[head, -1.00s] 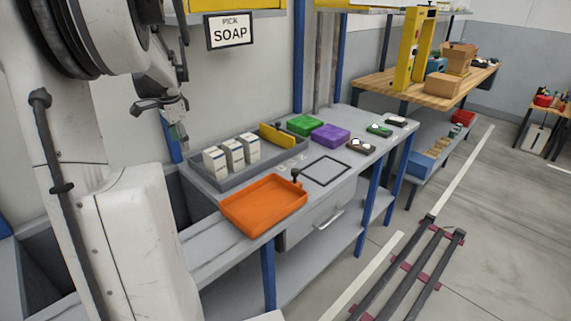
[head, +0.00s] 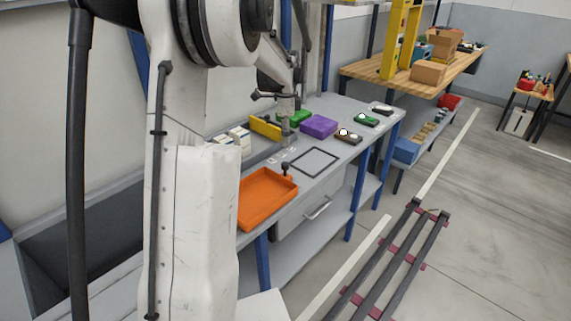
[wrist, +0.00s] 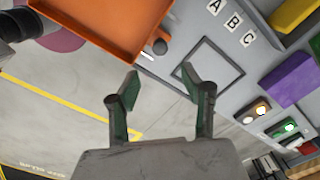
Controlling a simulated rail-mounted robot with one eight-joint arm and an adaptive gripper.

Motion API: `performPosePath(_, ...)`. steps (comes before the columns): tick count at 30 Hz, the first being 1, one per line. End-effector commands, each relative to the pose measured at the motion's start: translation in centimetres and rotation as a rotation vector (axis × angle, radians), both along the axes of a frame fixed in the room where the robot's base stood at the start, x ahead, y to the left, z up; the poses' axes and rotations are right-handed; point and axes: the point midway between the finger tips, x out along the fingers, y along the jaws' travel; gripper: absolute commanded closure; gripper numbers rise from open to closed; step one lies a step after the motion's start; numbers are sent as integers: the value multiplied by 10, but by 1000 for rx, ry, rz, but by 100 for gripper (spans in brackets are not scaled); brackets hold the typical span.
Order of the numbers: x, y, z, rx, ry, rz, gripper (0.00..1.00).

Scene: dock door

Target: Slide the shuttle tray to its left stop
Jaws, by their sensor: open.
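The shuttle tray looks to be the orange tray (head: 267,198), shallow and empty, at the bench's front edge. A dark knob (head: 286,168) stands at its right-hand back corner. In the wrist view the orange tray (wrist: 110,22) fills the top left, and the knob (wrist: 160,47) shows beside its edge. My gripper (head: 287,140) is above the bench, behind the knob in the head view. In the wrist view my gripper (wrist: 160,80) is open and empty, its fingers apart and clear of the knob. I cannot make out the left stop; my arm covers part of the bench's left.
A black square outline (head: 315,161) lies right of the knob, beside letter labels (wrist: 232,25). The bench has a drawer below.

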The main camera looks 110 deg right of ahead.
Motion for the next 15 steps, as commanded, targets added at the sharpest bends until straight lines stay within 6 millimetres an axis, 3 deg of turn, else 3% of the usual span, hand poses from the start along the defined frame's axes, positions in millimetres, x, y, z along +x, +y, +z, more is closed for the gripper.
performPosePath(15, 1, 0, -93, -1, 0, 2, 57)
